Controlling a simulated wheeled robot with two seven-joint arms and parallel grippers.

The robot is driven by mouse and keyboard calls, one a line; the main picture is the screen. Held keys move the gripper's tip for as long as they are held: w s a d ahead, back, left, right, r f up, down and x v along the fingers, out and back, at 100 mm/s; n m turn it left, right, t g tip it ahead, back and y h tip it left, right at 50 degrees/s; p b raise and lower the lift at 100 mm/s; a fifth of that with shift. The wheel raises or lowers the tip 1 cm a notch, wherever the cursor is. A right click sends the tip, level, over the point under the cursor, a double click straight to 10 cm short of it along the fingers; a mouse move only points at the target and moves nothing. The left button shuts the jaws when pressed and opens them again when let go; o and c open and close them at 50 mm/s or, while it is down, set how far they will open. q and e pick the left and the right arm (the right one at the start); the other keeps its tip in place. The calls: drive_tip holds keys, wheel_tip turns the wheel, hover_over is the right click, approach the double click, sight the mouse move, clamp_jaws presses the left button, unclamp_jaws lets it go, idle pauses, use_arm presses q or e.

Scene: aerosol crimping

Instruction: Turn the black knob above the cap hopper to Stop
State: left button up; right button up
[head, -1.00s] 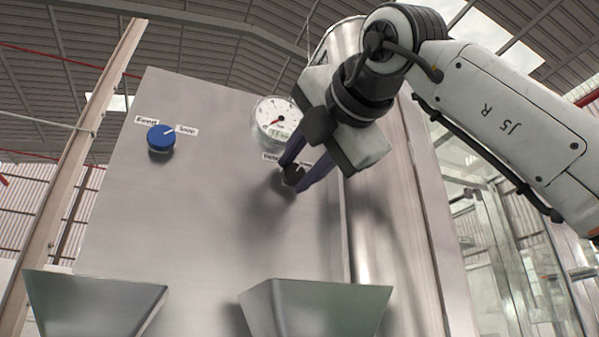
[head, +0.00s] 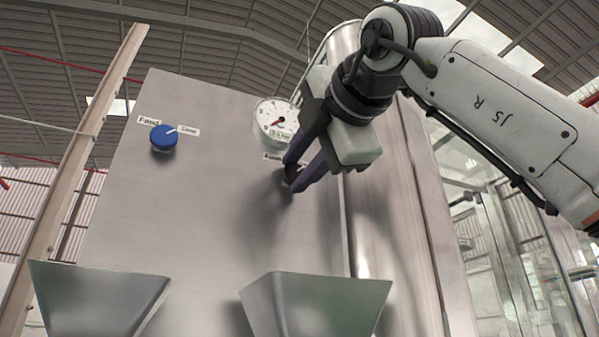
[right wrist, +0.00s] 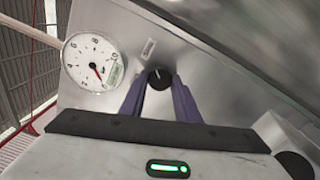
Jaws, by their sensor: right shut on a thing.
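The black knob (head: 290,174) sits on the steel panel below the gauge, above the right-hand hopper (head: 320,305). My right gripper (head: 292,178) has its two dark purple fingers shut on the knob from either side. In the right wrist view the knob (right wrist: 159,79) shows between the fingertips, with a pale pointer mark on its face. A small label (right wrist: 148,48) lies beside the knob; its words are too small to read. In the head view the fingers partly cover the knob and its labels. My left gripper is not in view.
A blue knob (head: 163,138) with labels is on the left of the panel (head: 200,220). A round gauge (head: 276,119) sits just above the black knob. A second hopper (head: 100,300) juts out at lower left. A steel cylinder stands right of the panel.

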drive_tip(key=o, duration=1)
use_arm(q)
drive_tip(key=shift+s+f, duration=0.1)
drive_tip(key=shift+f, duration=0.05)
use_arm(e)
drive_tip(key=shift+o, duration=0.2)
drive_tip(key=shift+s+d, duration=0.25)
drive_tip(key=shift+s, duration=0.25)
use_arm(q)
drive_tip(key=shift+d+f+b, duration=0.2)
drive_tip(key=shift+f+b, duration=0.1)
drive_tip(key=shift+b, duration=0.9)
use_arm(e)
drive_tip(key=v, duration=0.9)
drive_tip(key=shift+s, duration=0.2)
